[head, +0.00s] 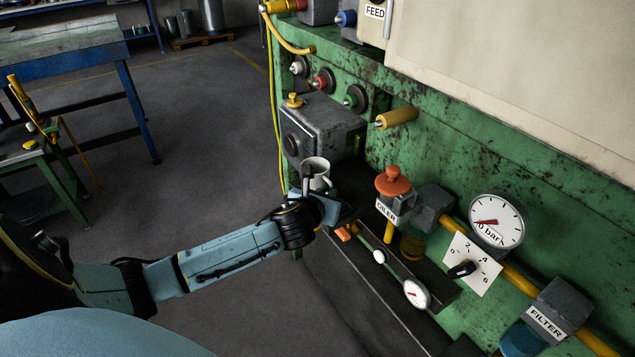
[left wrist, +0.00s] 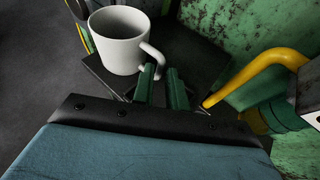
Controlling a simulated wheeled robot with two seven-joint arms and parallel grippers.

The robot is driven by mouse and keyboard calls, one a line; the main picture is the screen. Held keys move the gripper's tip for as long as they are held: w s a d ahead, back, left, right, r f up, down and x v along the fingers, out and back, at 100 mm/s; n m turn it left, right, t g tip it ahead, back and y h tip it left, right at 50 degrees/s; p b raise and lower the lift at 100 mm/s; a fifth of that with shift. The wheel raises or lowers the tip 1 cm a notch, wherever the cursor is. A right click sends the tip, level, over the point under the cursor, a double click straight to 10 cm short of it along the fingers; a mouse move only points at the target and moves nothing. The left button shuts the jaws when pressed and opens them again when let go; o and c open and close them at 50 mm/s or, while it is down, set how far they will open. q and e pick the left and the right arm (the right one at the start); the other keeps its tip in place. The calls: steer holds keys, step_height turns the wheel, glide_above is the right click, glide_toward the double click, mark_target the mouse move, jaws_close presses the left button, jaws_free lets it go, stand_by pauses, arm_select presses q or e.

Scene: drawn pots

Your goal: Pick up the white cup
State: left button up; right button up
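The white cup (head: 316,168) is upright beside the green machine in the head view, partly hidden behind my left gripper (head: 310,187). In the left wrist view the cup (left wrist: 115,42) stands on a dark ledge with its handle turned toward my left gripper (left wrist: 161,69). The two green fingers have a narrow gap between them. The handle's outer curve is at the fingertips, and its lower part is hidden by a finger. I cannot tell whether the fingers press on the handle. My right gripper is not in view.
A grey box (head: 320,128) with a yellow knob is just behind the cup. An orange-capped oiler (head: 393,182), a pressure gauge (head: 495,221) and a yellow pipe (head: 516,290) stick out to the right.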

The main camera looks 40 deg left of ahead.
mark_target(330, 190)
arm_select(q)
steer(key=b+x, duration=0.1)
steer(key=x, duration=0.3)
steer(key=shift+w+a+f, duration=0.1)
steer(key=shift+w+f, duration=0.05)
steer(key=shift+w+a+f+b, duration=0.15)
steer(key=shift+w+b, duration=0.15)
steer(key=shift+w, duration=0.2)
jaws_close()
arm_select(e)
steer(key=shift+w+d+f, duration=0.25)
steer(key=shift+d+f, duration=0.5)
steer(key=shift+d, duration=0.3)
